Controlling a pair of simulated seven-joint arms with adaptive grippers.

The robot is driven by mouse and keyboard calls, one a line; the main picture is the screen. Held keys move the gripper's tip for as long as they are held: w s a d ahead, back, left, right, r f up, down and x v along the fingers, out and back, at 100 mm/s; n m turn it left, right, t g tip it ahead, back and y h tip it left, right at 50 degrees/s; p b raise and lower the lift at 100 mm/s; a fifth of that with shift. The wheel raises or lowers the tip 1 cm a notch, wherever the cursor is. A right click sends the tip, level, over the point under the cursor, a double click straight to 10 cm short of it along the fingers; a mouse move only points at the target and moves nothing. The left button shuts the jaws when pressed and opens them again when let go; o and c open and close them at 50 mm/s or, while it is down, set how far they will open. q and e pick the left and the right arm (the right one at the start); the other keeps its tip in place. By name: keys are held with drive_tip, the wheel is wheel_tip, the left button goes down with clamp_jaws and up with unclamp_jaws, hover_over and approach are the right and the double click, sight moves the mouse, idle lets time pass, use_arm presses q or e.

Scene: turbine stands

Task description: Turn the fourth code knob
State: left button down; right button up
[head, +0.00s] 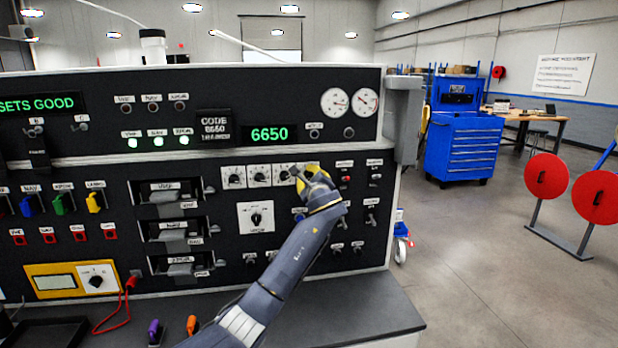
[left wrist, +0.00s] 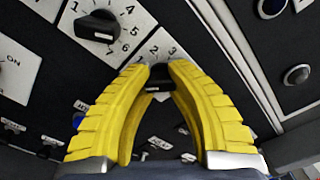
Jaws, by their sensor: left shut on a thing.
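The code knobs sit in a row of white dials on the black panel, with the third dial (head: 284,174) just left of my gripper. My left gripper (head: 303,174) is at the fourth, rightmost dial, and its yellow fingers cover much of it. In the left wrist view, my left gripper (left wrist: 160,74) is shut on the dark fourth code knob (left wrist: 160,71), with a few numerals showing around it. The neighbouring black knob (left wrist: 97,26) is apart from the fingers. The green display (head: 269,134) reads 6650, and the code plate (head: 214,126) also appears to read 6650. My right gripper is out of view.
A larger selector knob (head: 256,217) sits below the dials. Small switches and buttons (head: 346,179) lie close to the right of my gripper. Levered slots (head: 178,228) are to the left. The bench top (head: 350,315) below is mostly bare on the right.

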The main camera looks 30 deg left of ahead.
use_arm(q)
drive_tip(key=shift+w+d+f, duration=0.1)
drive_tip(key=shift+d+f, duration=0.1)
drive_tip(key=shift+f, duration=0.05)
drive_tip(key=c, duration=1.2)
unclamp_jaws()
drive_tip(key=shift+o, duration=0.8)
drive_tip(key=shift+w+d+r, duration=0.1)
drive_tip(key=v, duration=1.2)
drive_tip(key=shift+o, duration=0.2)
